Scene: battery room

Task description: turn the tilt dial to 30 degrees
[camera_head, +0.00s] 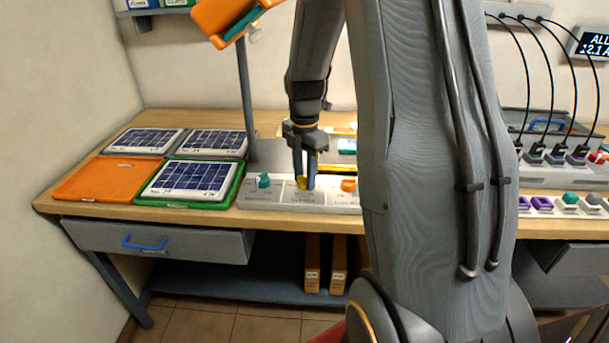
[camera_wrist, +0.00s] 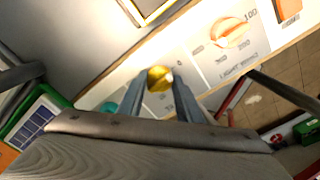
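A white control panel (camera_head: 262,196) at the bench front carries three dials: teal (camera_head: 263,180), yellow (camera_head: 302,183) and orange (camera_head: 348,185). The yellow dial is the middle one; its label and scale are too small or hidden to read. My gripper (camera_head: 305,183) points down over the yellow dial. In the wrist view the two fingertips stand apart, one on each side of the yellow dial (camera_wrist: 160,78). I cannot tell whether they press on it. The orange dial (camera_wrist: 228,33) has a printed scale with "100" and a label that seems to read "LIGHT".
Left of the panel lie small solar panels, one in a green tray (camera_head: 228,190), and an orange tray (camera_head: 98,180). A dark post (camera_head: 245,95) holding an orange-framed piece (camera_head: 222,18) rises behind the panel. Cabled sockets (camera_head: 560,155) are at the right.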

